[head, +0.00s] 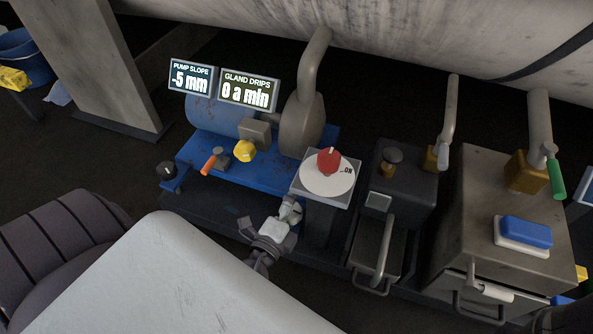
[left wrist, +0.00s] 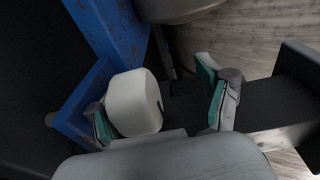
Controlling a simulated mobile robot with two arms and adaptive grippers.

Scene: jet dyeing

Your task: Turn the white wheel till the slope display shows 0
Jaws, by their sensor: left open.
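The pump slope display (head: 191,78) reads -5 mm in the head view. A white wheel (left wrist: 133,103), short and rounded with a small dark mark on its face, shows in the left wrist view beside the blue base. My left gripper (head: 289,211) is at the front of the blue pump base, below the red knob's plate. In the left wrist view my left gripper (left wrist: 160,95) is open around the wheel. Its left finger is close against the wheel; its right finger is clearly apart from it. In the head view I cannot clearly tell the wheel from the gripper. My right gripper is not in view.
The gland drips display (head: 248,91) reads 0 a min. A red knob (head: 329,160) on a white dial stands just behind my left gripper. The blue base (head: 215,182) carries an orange-handled lever (head: 209,164) and a yellow knob (head: 244,151). Grey cabinets (head: 500,200) stand at right.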

